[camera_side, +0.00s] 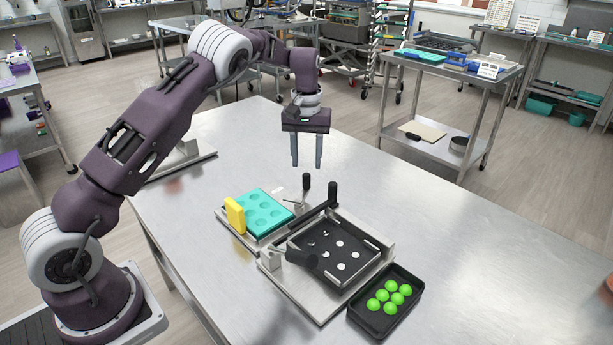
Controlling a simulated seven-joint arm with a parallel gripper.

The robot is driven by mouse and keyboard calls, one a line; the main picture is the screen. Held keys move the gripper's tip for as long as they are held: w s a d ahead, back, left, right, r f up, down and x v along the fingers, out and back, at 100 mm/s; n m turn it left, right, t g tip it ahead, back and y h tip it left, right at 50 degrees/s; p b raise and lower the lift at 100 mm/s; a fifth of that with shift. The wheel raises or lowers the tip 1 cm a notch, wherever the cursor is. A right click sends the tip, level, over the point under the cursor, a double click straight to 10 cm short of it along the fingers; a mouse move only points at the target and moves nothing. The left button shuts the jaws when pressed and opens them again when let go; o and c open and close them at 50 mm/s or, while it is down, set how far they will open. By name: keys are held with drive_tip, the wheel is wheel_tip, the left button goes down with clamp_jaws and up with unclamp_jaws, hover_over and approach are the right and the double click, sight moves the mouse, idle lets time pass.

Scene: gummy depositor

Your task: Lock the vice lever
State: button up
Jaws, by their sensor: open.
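My gripper (307,165) hangs open and empty above the table, fingers down, behind the fixtures. Two metal fixtures stand side by side below it. The left fixture holds a teal mould (262,208) with round cavities and a yellow block (235,216) at its left end. A short upright black handle (306,182) stands at its back right. The right fixture holds a black tray (358,262) with several pale round spots. A taller upright black handle (332,194) stands at its back, and a black-knobbed lever (302,259) lies at its left. I cannot tell which is the vice lever.
A black box (363,322) with several green balls (390,295) sits at the front right of the fixtures. The steel table (480,250) is clear to the right. A steel cart (440,150) stands behind, apart from the table.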

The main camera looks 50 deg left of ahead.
sight(307, 174)
wheel_tip(307, 174, down, 6)
drive_tip(key=shift+r, duration=0.15)
clamp_jaws()
drive_tip(key=shift+r, duration=0.1)
idle(1.3)
